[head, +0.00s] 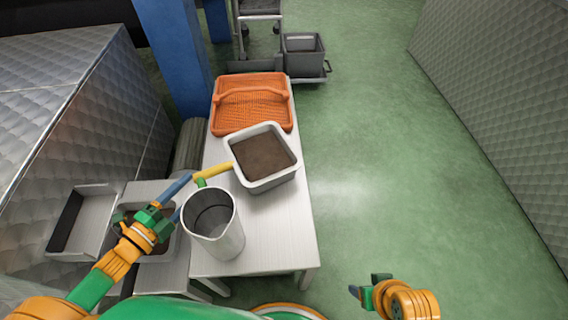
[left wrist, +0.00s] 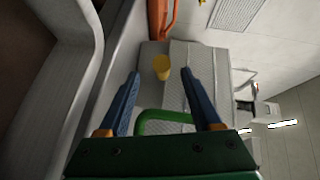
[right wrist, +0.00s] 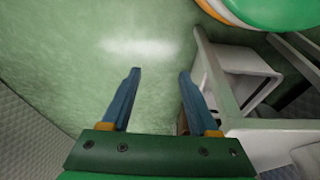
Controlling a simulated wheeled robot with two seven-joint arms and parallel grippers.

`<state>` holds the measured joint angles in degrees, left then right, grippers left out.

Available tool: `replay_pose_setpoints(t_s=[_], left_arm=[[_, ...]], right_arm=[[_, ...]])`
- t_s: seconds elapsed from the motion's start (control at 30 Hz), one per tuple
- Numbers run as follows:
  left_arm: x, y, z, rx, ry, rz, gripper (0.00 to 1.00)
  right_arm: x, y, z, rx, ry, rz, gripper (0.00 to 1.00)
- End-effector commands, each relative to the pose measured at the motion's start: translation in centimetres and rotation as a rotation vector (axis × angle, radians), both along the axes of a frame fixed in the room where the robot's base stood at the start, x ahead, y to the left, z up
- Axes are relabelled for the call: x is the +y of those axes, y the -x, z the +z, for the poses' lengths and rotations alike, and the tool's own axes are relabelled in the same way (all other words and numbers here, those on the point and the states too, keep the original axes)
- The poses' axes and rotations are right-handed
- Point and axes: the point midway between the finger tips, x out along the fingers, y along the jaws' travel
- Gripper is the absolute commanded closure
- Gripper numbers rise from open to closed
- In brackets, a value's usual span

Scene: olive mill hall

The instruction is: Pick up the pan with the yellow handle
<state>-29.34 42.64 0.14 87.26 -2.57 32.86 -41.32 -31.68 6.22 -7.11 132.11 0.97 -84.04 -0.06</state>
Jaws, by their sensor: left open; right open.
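The pan with the yellow handle is a light grey square pan (head: 285,181) with brown contents, on the white table in the head view. Its yellow handle (head: 215,170) points left, toward my left gripper (head: 187,194). In the left wrist view, a yellow round end (left wrist: 162,67) shows between the fingertips of my open left gripper (left wrist: 160,74); I cannot tell whether they touch. A green loop (left wrist: 165,118) crosses the view near the fingers. My right gripper (head: 367,284) is open and empty above the floor, away from the pan.
A tall metal cylinder (head: 228,238) stands on the table (head: 265,255) close to my left gripper. An orange crate (head: 285,100) lies behind the pan. Another brown-filled pan is partly hidden under my left gripper. The green floor (head: 400,180) on the right is clear.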

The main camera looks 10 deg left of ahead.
Motion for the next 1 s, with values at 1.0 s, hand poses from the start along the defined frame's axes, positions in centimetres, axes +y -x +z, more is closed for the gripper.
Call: replay_pose_setpoints(t_s=[1.0], left_arm=[[-3.6, -6.3, -0.4, -0.014, -0.007, -0.012, 0.34]], right_arm=[[3.3, -11.5, 9.5, -0.720, -0.125, 0.047, 0.39]])
